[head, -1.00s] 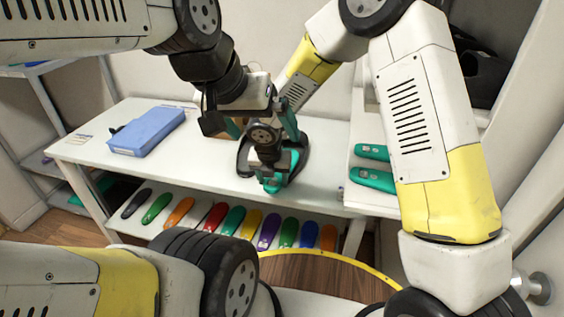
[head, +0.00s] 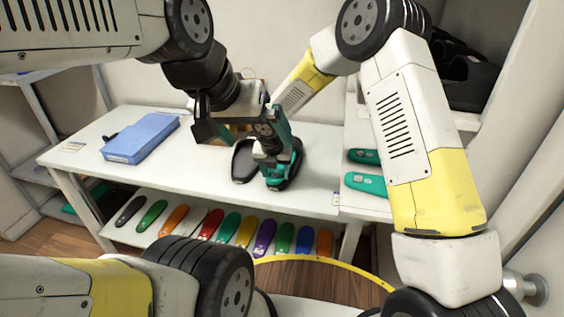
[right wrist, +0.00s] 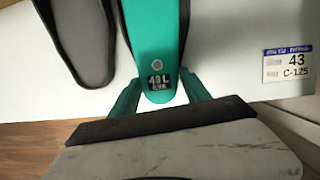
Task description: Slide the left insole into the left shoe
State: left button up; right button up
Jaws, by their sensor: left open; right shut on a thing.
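A green insole (right wrist: 155,50) marked "43 L EVA" lies between the green fingers of my right gripper (right wrist: 160,92), which is shut on its labelled end. In the right wrist view it lies over a dark shoe, whose rim shows along both sides; how deep it sits I cannot tell. In the head view the right gripper (head: 277,165) hides most of this shoe (head: 296,165) and insole. A second dark shoe (head: 244,160) stands just left of it; it also shows in the right wrist view (right wrist: 80,40). My left gripper (head: 222,132) is open, above and left of the shoes, partly hidden.
The white table (head: 190,165) has a blue box (head: 140,138) at the left. A shelf below holds a row of several coloured insoles. Two green insoles (head: 365,183) lie on the right-hand surface. A size-43 label (right wrist: 288,64) lies right of the shoes.

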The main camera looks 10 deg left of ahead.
aim_at(278, 170)
jog(key=shift+w+d+f, duration=0.1)
jog(key=shift+w+f, duration=0.1)
jog(key=shift+w, duration=0.65)
jog(key=shift+w+f, duration=0.15)
jog(key=shift+w, duration=0.7)
jog(key=o, duration=1.4)
jog(key=shift+o, duration=0.2)
jog(key=v, duration=0.7)
jog(key=shift+s+r, duration=0.15)
jog(key=shift+r, duration=0.15)
